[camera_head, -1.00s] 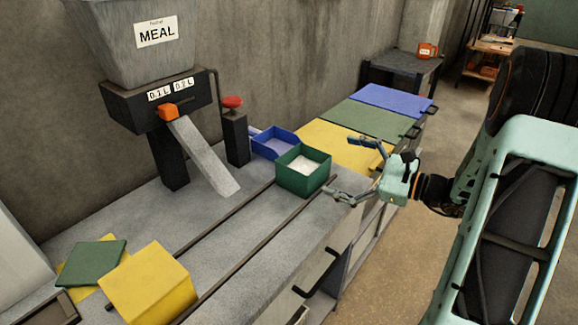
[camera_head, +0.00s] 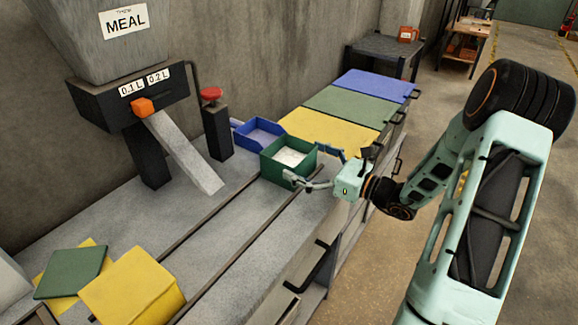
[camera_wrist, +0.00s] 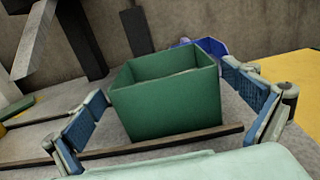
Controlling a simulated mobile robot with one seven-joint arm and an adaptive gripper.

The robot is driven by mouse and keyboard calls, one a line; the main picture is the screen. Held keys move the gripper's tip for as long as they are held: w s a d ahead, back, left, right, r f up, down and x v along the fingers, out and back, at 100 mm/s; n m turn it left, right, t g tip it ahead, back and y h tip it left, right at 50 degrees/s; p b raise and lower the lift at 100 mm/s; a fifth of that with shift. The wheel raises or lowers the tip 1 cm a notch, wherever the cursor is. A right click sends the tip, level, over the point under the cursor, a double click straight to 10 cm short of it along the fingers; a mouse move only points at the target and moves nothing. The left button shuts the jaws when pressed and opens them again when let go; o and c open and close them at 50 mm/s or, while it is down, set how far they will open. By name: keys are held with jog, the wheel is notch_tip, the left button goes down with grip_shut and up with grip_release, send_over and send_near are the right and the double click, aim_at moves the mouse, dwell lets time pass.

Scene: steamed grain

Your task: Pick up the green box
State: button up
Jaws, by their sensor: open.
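The green box (camera_head: 273,171) is open-topped and stands upright on the grey counter, with pale meal inside. Its near wall fills the middle of the wrist view (camera_wrist: 165,108). My gripper (camera_head: 307,166) is open and low at the box's right side. In the wrist view my gripper's blue-padded fingers (camera_wrist: 164,86) are spread wide, one to each side of the box. There are visible gaps between the pads and the box walls. How far the fingertips reach along its sides is hard to tell.
A blue box (camera_head: 262,133) stands close behind the green box. A dark rail (camera_head: 250,242) runs along the counter by the green box. The meal dispenser's chute (camera_head: 185,155) and a red-button post (camera_head: 217,130) are to the left. A yellow box (camera_head: 130,290) sits at the near left.

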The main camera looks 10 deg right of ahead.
aim_at(273, 144)
jog(key=x, duration=0.4)
jog(key=shift+w+a+r, duration=0.1)
jog(key=shift+w+a, duration=0.05)
jog(key=shift+w, duration=0.2)
jog(key=c, duration=1.9)
jog(key=shift+c, duration=0.4)
jog(key=shift+r, duration=0.15)
